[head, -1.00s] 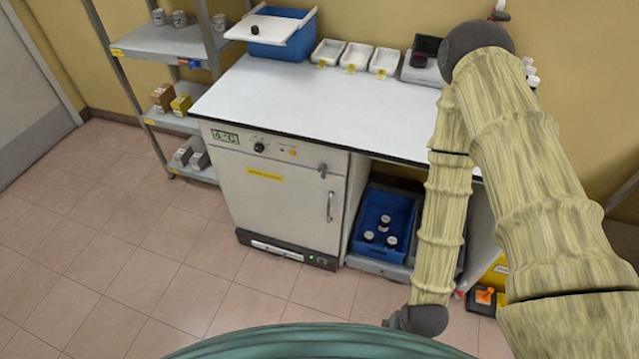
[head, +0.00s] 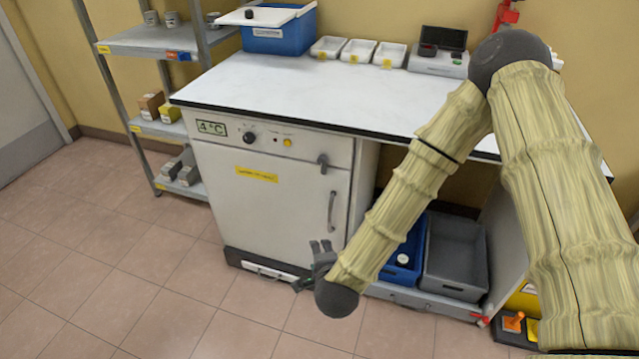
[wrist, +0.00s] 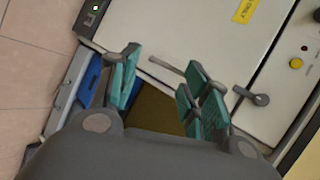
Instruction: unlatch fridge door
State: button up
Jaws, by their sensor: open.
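The fridge (head: 262,190) is a white cabinet under the worktop, with a 4 °C label. Its door is shut. A small grey latch (head: 323,162) sits at the door's upper right, above the vertical door handle (head: 331,211). My gripper (head: 320,246) is open and empty in front of the door's lower right, below the handle and latch. In the wrist view, the latch (wrist: 256,97) lies to the right of my open teal fingers (wrist: 162,68), and the handle (wrist: 168,66) appears between the fingertips, apart from them as far as I can tell.
Right of the fridge, a blue crate (head: 400,272) and a grey bin (head: 455,258) stand on a low shelf. The worktop (head: 300,97) overhangs the door, with a clear middle. A metal shelf rack (head: 160,40) stands at left. The floor before the fridge is clear.

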jog(key=w+a+r+m+t+h+b, duration=0.2)
jog(key=w+a+r+m+t+b, duration=0.25)
jog(key=w+m+b, duration=0.6)
jog(key=m+t+h+b, duration=0.2)
jog(key=m+h+b, duration=0.4)
jog(key=m+b, duration=0.8)
send_near(321, 163)
jog(key=shift+n, duration=0.55)
jog(key=b+x, duration=0.4)
jog(key=x, duration=0.4)
jog(key=shift+w+d+r, duration=0.1)
jog(key=shift+w+d, duration=0.05)
jog(key=shift+w, duration=0.15)
grip_shut()
